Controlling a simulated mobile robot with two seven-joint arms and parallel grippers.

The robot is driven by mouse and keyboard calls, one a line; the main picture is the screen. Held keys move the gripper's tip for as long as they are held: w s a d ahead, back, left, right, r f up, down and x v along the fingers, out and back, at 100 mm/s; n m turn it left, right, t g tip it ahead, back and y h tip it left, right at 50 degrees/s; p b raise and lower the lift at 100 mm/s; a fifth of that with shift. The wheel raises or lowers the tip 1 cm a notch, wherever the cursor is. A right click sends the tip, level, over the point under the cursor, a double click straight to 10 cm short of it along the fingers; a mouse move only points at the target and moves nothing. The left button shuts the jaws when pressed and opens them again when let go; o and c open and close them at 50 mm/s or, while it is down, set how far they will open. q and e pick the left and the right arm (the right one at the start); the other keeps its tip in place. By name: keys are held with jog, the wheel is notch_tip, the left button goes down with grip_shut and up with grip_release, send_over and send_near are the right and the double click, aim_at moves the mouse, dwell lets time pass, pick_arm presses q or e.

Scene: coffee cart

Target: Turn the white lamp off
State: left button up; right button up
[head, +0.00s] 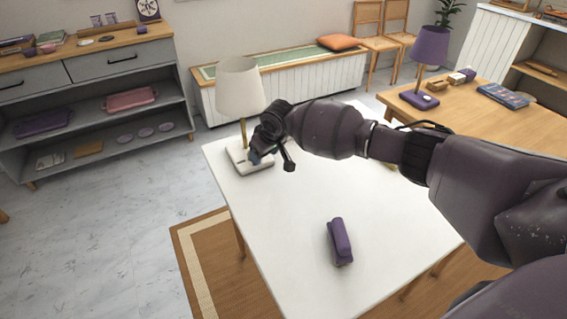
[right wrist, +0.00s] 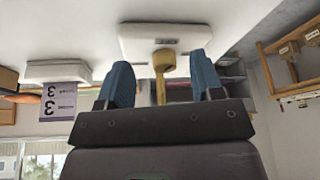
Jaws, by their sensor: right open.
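The white lamp (head: 240,90) stands upright at the far left corner of the white table, with an off-white shade, a brass stem and a pale square base (head: 237,158). I cannot tell whether it is lit. My right gripper (head: 259,156) is low, beside the stem and over or near the base. In the right wrist view, which looks upside down, my right gripper (right wrist: 161,68) has its blue fingers apart. The brass stem (right wrist: 162,63) shows in the gap between them, and the pale base (right wrist: 137,40) lies beyond. No switch is clear. My left gripper is out of view.
A purple stapler-like object (head: 340,242) lies on the white table (head: 290,225), whose front left is otherwise clear. A purple lamp (head: 430,48) stands on the wooden table (head: 455,108) at the right. A grey shelf unit (head: 95,75) stands at the left.

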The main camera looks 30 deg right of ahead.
jog(key=s, duration=0.2)
jog(key=s+d+p, duration=0.1)
jog(key=s, duration=0.1)
jog(key=s+d, duration=0.1)
jog(key=s, duration=0.1)
jog(key=shift+r+p, duration=0.15)
jog(key=shift+p, duration=0.2)
jog(key=shift+s+d, duration=0.1)
jog(key=shift+s, duration=0.25)
jog(key=shift+s+d, duration=0.1)
jog(key=shift+s, duration=0.2)
